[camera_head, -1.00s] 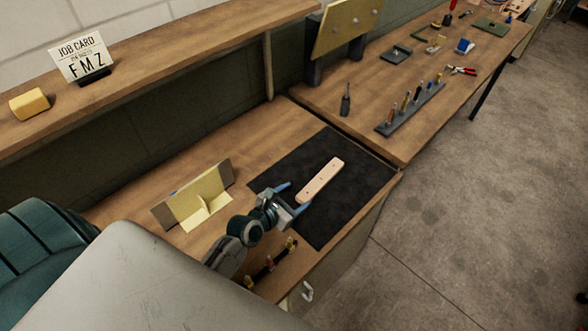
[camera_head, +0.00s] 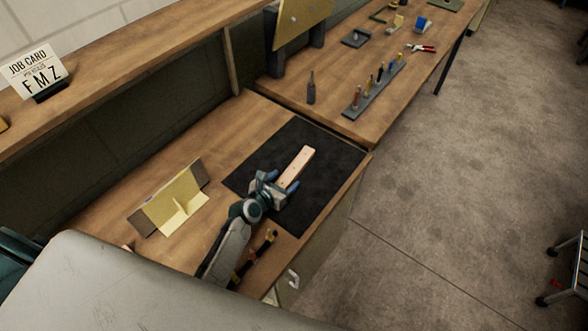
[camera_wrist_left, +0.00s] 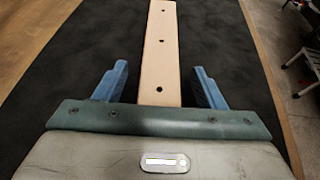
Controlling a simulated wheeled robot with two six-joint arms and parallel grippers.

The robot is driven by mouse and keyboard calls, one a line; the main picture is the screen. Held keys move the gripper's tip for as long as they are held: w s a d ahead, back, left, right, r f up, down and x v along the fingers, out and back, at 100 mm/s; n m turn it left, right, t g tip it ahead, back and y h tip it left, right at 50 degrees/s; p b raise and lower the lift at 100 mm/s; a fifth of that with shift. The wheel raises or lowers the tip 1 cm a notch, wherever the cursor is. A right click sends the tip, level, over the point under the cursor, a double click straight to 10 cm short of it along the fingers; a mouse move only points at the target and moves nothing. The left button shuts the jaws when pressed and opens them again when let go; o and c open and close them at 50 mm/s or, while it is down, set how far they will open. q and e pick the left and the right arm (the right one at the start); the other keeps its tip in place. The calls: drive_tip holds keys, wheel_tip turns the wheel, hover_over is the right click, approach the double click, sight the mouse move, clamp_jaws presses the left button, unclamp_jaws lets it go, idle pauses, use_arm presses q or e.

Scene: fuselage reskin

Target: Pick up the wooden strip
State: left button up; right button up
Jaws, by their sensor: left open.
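The wooden strip (camera_head: 297,166) is a pale, narrow bar with small dark holes, lying on the black mat (camera_head: 328,166) on the near bench. My left gripper (camera_head: 283,184) is open at the near end of the strip. In the left wrist view the strip (camera_wrist_left: 161,50) runs lengthwise between the two blue fingers of my left gripper (camera_wrist_left: 159,88), with a gap on both sides. The near end of the strip is hidden behind the gripper body. My right gripper is not in view.
A yellow-and-brown angled stand (camera_head: 170,203) is left of the mat. A tool rack (camera_head: 373,88) and a dark bottle-shaped tool (camera_head: 311,88) stand on the farther bench. Open floor is at right.

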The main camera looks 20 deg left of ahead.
use_arm(q)
drive_tip(key=shift+x, duration=0.85)
drive_tip(key=shift+s, duration=0.1)
drive_tip(key=shift+c, duration=0.8)
drive_tip(key=c, duration=1)
drive_tip(key=shift+o, duration=0.2)
drive_tip(key=shift+r, duration=0.1)
